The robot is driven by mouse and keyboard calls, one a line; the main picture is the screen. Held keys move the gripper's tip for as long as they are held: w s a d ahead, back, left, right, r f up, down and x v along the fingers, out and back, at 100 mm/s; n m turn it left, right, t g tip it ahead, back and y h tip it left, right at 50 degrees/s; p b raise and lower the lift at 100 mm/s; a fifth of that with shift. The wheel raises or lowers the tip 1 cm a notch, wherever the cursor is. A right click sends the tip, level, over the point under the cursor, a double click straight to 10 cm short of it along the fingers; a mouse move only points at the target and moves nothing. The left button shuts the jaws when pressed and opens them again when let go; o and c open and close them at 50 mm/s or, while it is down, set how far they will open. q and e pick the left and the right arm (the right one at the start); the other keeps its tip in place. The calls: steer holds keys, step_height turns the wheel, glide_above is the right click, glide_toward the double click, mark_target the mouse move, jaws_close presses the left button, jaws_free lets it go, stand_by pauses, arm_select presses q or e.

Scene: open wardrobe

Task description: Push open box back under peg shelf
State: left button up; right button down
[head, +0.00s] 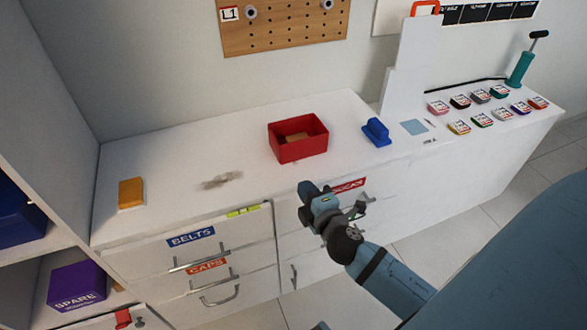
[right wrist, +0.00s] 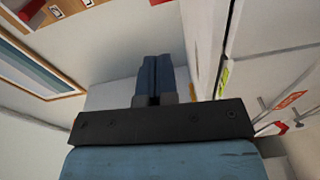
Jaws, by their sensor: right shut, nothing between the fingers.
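The open red box (head: 298,150) stands upright on the white counter, near its middle. A small brown piece (head: 296,137) lies inside it. The pegboard (head: 285,38) with its pegs hangs on the wall behind and above the box. A gap of bare counter lies between the box and the wall. My right gripper (head: 306,190) is in front of the counter's front edge, just below and apart from the box in the head view. Its fingers are closed together and empty in the right wrist view (right wrist: 153,78). My left gripper is not in view.
Several coloured tins (head: 481,97) sit at the right. Drawers with handles (head: 207,265) are below.

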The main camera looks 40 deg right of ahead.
steer(key=w, duration=0.1)
glide_toward(288, 145)
steer(key=w, duration=0.1)
steer(key=w+a, duration=0.1)
steer(key=w, duration=0.1)
steer(key=w+a+p, duration=0.1)
steer(key=w, duration=0.1)
steer(key=shift+w+f, duration=0.1)
steer(key=shift+w+d+n, duration=0.15)
steer(key=shift+w+d, duration=0.15)
steer(key=shift+d, duration=0.2)
steer(key=shift+w+d+n, duration=0.15)
steer(key=shift+w+d, duration=0.2)
steer(key=shift+d, duration=0.2)
steer(key=shift+w+d+f, duration=0.1)
steer(key=shift+w+d, duration=0.25)
steer(key=shift+d, duration=0.2)
steer(key=w+d, duration=0.4)
steer(key=d, duration=0.1)
steer(key=w+d, duration=0.3)
steer(key=d, duration=0.3)
steer(key=w+d+b, duration=0.1)
steer(key=w+d, duration=0.3)
steer(key=d, duration=0.1)
steer(key=shift+w+d, duration=0.25)
steer(key=shift+w, duration=0.1)
steer(key=shift+a, duration=0.15)
